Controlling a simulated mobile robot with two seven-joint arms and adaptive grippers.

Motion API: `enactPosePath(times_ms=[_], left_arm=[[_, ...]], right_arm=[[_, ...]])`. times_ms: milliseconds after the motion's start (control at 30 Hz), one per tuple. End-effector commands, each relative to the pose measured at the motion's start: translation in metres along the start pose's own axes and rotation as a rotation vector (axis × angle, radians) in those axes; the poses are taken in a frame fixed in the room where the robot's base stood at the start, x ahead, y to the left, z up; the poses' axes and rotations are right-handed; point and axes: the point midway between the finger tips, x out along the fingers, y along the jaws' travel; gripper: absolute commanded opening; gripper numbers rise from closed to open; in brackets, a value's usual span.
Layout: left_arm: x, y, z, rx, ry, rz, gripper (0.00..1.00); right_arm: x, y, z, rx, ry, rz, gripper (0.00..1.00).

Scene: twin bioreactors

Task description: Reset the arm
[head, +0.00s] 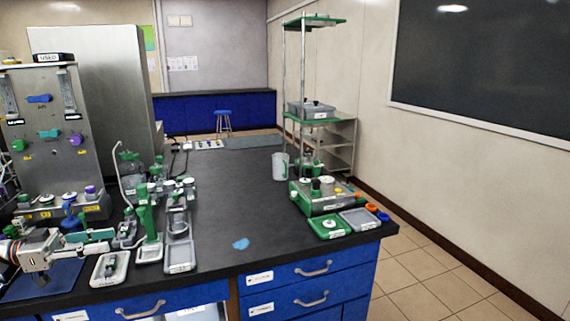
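My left gripper (40,274) is at the lower left, over the dark blue mat (62,275) at the bench's front edge. Its white and grey body comes in from the left picture edge, with short dark fingers pointing down. The fingers are small and dark, so I cannot tell whether they are open or shut. I see nothing clearly held. My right gripper is outside the view.
A white tray (109,268) is close right of my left gripper. Green-and-grey apparatus (150,222) and a long grey tray (179,257) stand beyond it. A grey panel unit (55,135) rises behind. The bench middle (235,200) is mostly clear.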

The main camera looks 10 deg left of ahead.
Motion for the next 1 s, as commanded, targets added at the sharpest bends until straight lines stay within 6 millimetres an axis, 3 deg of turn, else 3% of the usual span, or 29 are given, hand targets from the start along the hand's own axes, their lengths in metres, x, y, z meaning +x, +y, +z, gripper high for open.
enactPosePath(times_ms=[67, 267, 433, 700, 833, 1000], left_arm=[[0.01, 0.003, 0.009, 0.001, 0.0, 0.009, 0.34], [0.082, 0.024, 0.076, 0.059, 0.008, 0.027, 0.34], [0.149, 0.057, 0.136, 0.107, 0.028, 0.013, 0.34], [0.262, 0.149, 0.229, 0.151, 0.063, -0.122, 0.34], [0.297, 0.193, 0.259, 0.142, 0.045, -0.238, 0.34], [0.316, 0.243, 0.29, 0.101, -0.034, -0.408, 0.34]], right_arm=[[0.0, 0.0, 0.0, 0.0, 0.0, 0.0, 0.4], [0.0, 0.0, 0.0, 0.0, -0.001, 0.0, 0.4], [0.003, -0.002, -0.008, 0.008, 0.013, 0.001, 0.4], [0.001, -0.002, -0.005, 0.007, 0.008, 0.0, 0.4], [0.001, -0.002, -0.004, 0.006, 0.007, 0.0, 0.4], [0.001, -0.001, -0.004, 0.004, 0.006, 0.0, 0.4]])
